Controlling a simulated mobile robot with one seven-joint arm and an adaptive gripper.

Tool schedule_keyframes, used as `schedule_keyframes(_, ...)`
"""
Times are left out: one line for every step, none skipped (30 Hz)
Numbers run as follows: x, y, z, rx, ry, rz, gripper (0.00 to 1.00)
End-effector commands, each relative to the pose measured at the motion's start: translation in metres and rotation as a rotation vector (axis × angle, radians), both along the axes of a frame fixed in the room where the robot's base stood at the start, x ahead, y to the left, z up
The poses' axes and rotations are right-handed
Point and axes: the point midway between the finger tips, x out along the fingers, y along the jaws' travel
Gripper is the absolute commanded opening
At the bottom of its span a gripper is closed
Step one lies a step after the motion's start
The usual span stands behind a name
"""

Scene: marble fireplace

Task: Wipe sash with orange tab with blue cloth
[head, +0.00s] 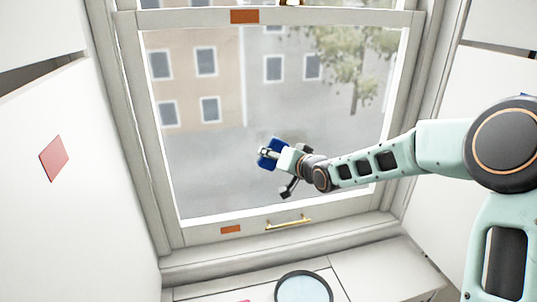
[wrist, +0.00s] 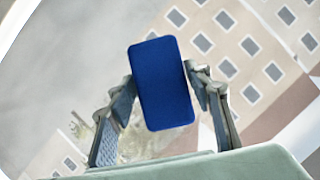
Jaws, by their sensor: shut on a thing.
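The window sash (head: 205,233) fills the middle of the head view, with a pale frame around a large pane. An orange tab (head: 231,229) is on its bottom rail and another orange tab (head: 245,16) is on the rail at the top. The blue cloth (wrist: 161,84) is a rounded pad between my gripper's two fingers in the wrist view. My gripper (head: 266,153) is shut on the cloth, in front of the lower middle of the pane. I cannot tell whether the cloth touches the glass.
A brass handle (head: 288,223) sticks out from the bottom rail. A round dark-rimmed thing (head: 303,289) is below the sill (head: 290,248), cut by the frame edge. A panel with a pink-red square (head: 53,158) stands at left. Building and tree show through the pane.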

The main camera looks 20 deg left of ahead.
Motion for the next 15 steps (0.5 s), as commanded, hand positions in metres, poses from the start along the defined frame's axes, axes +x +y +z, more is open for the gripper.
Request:
schedule_keyframes(0.004, -0.005, 0.004, 0.003, 0.001, -0.004, 0.27)
schedule_keyframes(0.006, -0.007, 0.004, 0.002, 0.002, -0.004, 0.27)
schedule_keyframes(0.007, -0.009, 0.003, 0.002, 0.001, -0.003, 0.27)
schedule_keyframes(0.008, -0.01, 0.003, 0.002, 0.001, -0.003, 0.27)
schedule_keyframes(0.009, -0.011, 0.003, 0.003, 0.0, -0.003, 0.27)
schedule_keyframes(0.01, -0.012, 0.003, 0.003, 0.0, -0.003, 0.27)
schedule_keyframes(0.01, -0.013, 0.002, 0.003, -0.001, -0.004, 0.27)
schedule_keyframes(0.011, -0.014, 0.002, 0.003, -0.001, -0.004, 0.27)
schedule_keyframes(0.012, -0.017, 0.003, 0.003, -0.001, -0.005, 0.27)
schedule_keyframes(0.013, -0.019, 0.003, 0.003, -0.001, -0.005, 0.27)
schedule_keyframes(0.015, -0.021, 0.003, 0.003, 0.0, -0.006, 0.27)
schedule_keyframes(0.016, -0.025, 0.004, 0.003, 0.001, -0.006, 0.27)
schedule_keyframes(0.018, -0.027, 0.004, 0.003, 0.0, -0.006, 0.27)
schedule_keyframes(0.019, -0.03, 0.004, 0.003, 0.0, -0.006, 0.27)
schedule_keyframes(0.021, -0.032, 0.004, 0.004, 0.001, -0.005, 0.27)
